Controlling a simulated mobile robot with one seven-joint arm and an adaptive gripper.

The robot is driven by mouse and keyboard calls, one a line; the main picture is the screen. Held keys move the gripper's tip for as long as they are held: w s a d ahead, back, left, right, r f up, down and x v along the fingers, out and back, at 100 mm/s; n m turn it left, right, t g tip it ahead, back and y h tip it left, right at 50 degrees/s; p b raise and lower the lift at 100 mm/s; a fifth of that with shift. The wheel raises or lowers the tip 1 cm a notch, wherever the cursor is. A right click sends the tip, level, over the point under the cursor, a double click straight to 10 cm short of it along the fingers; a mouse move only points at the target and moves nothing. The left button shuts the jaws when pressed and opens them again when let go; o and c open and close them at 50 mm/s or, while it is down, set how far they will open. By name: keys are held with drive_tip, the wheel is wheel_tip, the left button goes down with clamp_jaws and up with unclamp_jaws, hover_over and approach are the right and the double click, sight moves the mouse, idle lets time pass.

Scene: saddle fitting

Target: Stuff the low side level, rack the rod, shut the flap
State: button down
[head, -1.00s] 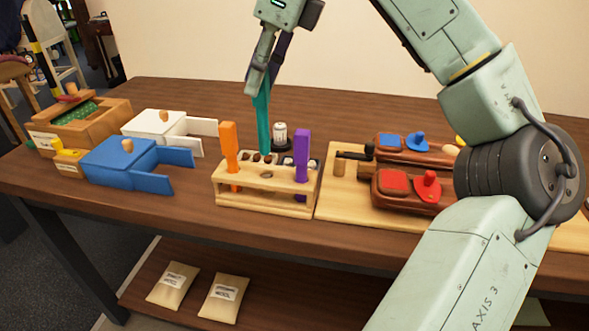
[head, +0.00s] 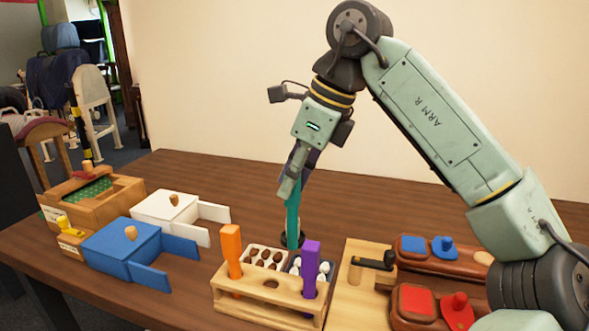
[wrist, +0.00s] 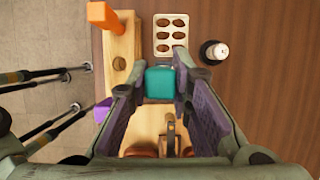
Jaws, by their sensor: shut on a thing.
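My gripper (head: 290,185) is shut on a teal rod (head: 293,218), which hangs upright behind the wooden rack (head: 265,308), apart from its holes. The rod's top shows between the fingers in the wrist view (wrist: 160,82). The rack holds an orange rod (head: 232,252) at left and a purple rod (head: 310,268) at right; an empty hole shows between them. Two brown saddle-like pieces lie at right, one with a red patch and red knobbed tab (head: 457,312), the other with a blue patch and blue knobbed tab (head: 443,246). Whether either side is low, I cannot tell.
A tray of brown lumps (head: 266,258) and one of white lumps (head: 296,268) sit behind the rack. A bottle (wrist: 215,52) stands near. A blue box (head: 122,250), a white box (head: 167,212) and a wooden box (head: 122,195) stand left. The back table is clear.

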sight(294, 215)
drive_tip(key=shift+w+d+f, duration=0.2)
drive_tip(key=shift+w+f, duration=0.1)
drive_tip(key=shift+w, duration=0.1)
drive_tip(key=shift+s+a+f+b, duration=0.1)
drive_tip(key=shift+s+f+b, duration=0.05)
drive_tip(key=shift+f+b, duration=2.15)
drive_tip(key=shift+f, duration=0.1)
drive_tip(key=shift+f+b, duration=0.55)
drive_tip(key=shift+f, duration=0.55)
drive_tip(key=shift+r, duration=0.1)
wheel_tip(294, 215, up, 7)
drive_tip(key=p, duration=0.6)
idle(0.5)
idle(0.5)
